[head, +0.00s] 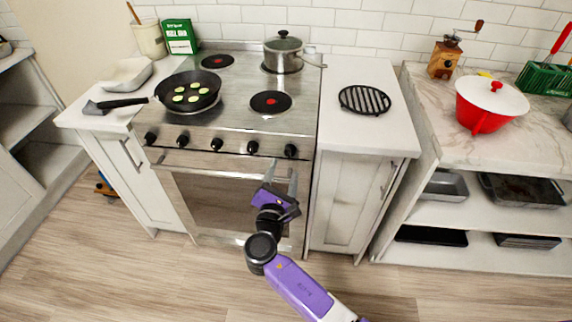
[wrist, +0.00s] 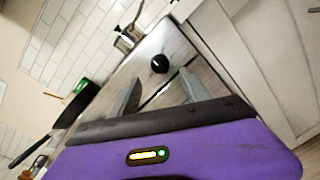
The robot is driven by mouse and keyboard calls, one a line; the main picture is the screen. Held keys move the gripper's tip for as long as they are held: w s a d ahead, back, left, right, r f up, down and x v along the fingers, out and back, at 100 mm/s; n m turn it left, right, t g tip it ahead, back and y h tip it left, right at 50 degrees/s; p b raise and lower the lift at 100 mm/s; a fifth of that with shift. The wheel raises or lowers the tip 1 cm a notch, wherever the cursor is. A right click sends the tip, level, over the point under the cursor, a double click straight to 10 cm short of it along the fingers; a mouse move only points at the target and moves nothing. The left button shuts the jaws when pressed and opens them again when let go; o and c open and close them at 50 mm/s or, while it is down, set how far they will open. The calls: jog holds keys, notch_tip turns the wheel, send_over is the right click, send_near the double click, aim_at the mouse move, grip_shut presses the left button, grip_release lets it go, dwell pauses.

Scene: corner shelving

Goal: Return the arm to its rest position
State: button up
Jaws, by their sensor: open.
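My gripper (head: 281,182) is open and empty, held in front of the oven door below the row of knobs. Its two grey fingers point up towards the stove (head: 232,125). In the wrist view my gripper's fingers (wrist: 160,92) stand apart with nothing between them, and a black stove knob (wrist: 160,64) shows beyond them. My purple arm reaches in from the bottom of the head view.
A black frying pan (head: 188,91) with several green slices sits on the stove's left. A lidded pot (head: 284,54) stands at the back. A black trivet (head: 364,99) lies on the right counter. A red pot (head: 489,104) stands further right.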

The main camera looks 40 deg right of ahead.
jog(key=shift+s+a, duration=0.3)
jog(key=shift+a, duration=0.1)
dwell(0.3)
jog(key=w+a+m+t+y, duration=0.2)
jog(key=w+a+y, duration=0.1)
jog(key=s+a+f+m+t+y, duration=0.3)
jog(key=s+a+m+y, duration=0.4)
jog(key=s+a+y, duration=0.35)
jog(key=s+a+r+m, duration=0.1)
jog(key=s+r+m, duration=0.2)
jog(key=s, duration=0.6)
jog(key=s+a+r+m, duration=0.2)
jog(key=s+r, duration=0.3)
jog(key=s, duration=0.5)
jog(key=s+a+r+m+y, duration=0.1)
jog(key=s+r+m, duration=0.3)
jog(key=s, duration=0.5)
jog(key=shift+s+a, duration=0.3)
jog(key=shift+a, duration=0.05)
